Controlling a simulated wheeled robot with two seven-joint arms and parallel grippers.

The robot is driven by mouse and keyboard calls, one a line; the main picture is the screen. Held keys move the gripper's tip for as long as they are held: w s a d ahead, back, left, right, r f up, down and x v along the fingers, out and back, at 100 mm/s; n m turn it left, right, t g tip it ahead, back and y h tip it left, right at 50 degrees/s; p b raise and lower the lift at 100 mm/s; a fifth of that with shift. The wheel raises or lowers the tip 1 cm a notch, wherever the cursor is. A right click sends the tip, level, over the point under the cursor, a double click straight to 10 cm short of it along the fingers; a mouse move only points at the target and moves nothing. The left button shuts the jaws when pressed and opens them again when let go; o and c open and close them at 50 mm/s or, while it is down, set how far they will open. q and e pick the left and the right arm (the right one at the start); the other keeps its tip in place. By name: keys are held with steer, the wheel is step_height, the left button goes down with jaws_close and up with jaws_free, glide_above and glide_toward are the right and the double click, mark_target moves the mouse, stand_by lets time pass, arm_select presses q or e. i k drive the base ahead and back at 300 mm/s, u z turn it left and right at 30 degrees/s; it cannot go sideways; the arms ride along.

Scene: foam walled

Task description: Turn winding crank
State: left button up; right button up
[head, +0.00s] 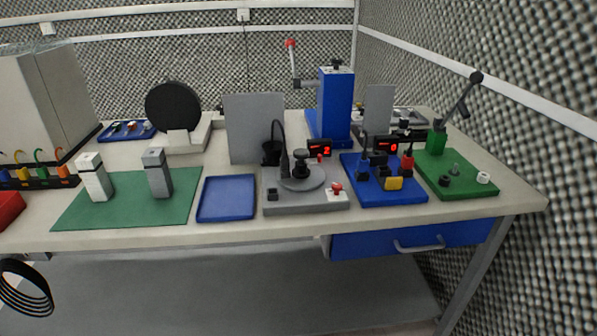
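No part labelled as a winding crank can be read. A grey base (308,202) on the bench carries a round grey disc (318,180) with a black knob (301,158), a dark upright cone with a thin curved line, and a red-topped button (336,188). A small display (319,148) behind it shows a red 2. At right, a green unit (437,140) has a slanted arm (460,106) ending in a black ball. A blue press-like column (336,100) has a lever with a red ball (290,43). Neither of my grippers is in view.
A blue tray (227,198) and a green mat (120,212) with two upright blocks lie left of the grey base. A blue board (385,194) with small parts stands right of it. A foam wall (540,120) closes the right side. Black rings (25,288) show at lower left.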

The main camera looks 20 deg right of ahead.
mark_target(303, 174)
steer(key=k, duration=0.5)
steer(key=u, duration=1.3)
steer(key=i, duration=1.15)
steer(key=z, duration=1.9)
